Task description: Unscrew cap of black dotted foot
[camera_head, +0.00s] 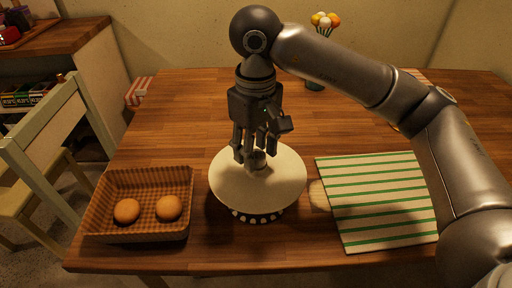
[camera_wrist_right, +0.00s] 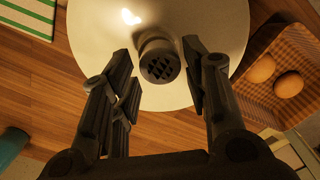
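A round white top (camera_head: 230,187) sits on a foot with black dots (camera_head: 257,216) on the wooden table. A small cylindrical cap (camera_head: 257,164) stands in the middle of the white top. In the right wrist view the cap (camera_wrist_right: 159,65) shows a dark pattern of holes on its end. My right gripper (camera_head: 256,152) points down over the cap. In the wrist view my right gripper (camera_wrist_right: 160,75) is open, with fingers on both sides of the cap and gaps visible between them. My left gripper is not in view.
A brown checked basket (camera_head: 100,205) with two round buns stands left of the white top. A green-striped cloth (camera_head: 375,200) lies on the right. Flowers (camera_head: 325,22) stand at the back. A chair (camera_head: 45,150) is at the left. The table behind the white top is mostly clear.

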